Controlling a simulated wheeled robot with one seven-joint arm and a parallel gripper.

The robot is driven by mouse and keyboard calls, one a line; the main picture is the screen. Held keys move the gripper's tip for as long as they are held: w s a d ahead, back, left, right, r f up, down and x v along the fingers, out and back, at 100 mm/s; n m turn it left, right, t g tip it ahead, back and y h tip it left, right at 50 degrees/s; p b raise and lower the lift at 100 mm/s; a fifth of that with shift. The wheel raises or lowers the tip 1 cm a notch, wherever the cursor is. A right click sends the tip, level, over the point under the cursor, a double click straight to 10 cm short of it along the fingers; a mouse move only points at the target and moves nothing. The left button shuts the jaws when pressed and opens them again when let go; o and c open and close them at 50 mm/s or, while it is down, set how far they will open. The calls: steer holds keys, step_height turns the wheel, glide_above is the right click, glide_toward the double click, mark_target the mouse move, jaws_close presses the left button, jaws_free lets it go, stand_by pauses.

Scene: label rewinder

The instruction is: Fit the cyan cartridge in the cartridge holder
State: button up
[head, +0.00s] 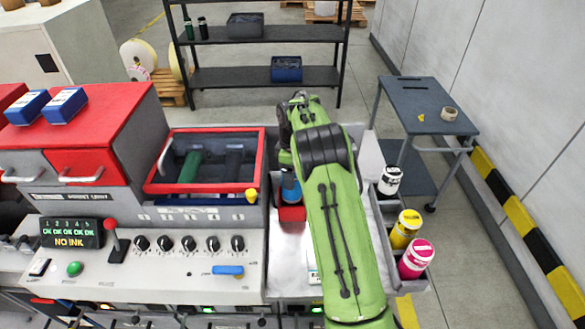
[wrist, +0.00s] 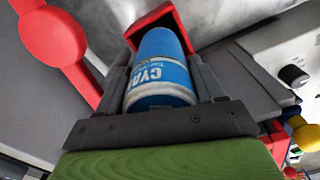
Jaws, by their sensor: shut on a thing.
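The cyan cartridge (wrist: 160,72), blue with a white printed label, is between the two fingers of my gripper (wrist: 164,64), which is shut on it. In the head view the cartridge (head: 291,186) shows just left of my arm, beside the red cartridge holder (head: 291,214). In the wrist view the red holder (wrist: 190,32) frames the cartridge's far end. I cannot tell whether that end is inside the holder or just in front of it. My fingers are mostly hidden behind the arm in the head view.
Black (head: 389,180), yellow (head: 405,229) and magenta (head: 416,258) cartridges stand in a side rack to the right. The red-framed machine window (head: 205,131) is to the left. The display (head: 71,233) reads NO INK. A grey-blue cart (head: 427,105) stands behind right.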

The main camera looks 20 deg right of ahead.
steer(key=shift+f+b, duration=1.85)
steer(key=shift+f, duration=1.2)
steer(key=shift+f, duration=0.15)
steer(key=o, duration=1.5)
steer(key=shift+f, duration=0.1)
step_height(320, 180, up, 16)
steer(key=shift+f+p, duration=0.15)
steer(key=shift+p, duration=0.85)
steer(key=shift+a+r, duration=0.1)
steer(key=shift+r, duration=0.1)
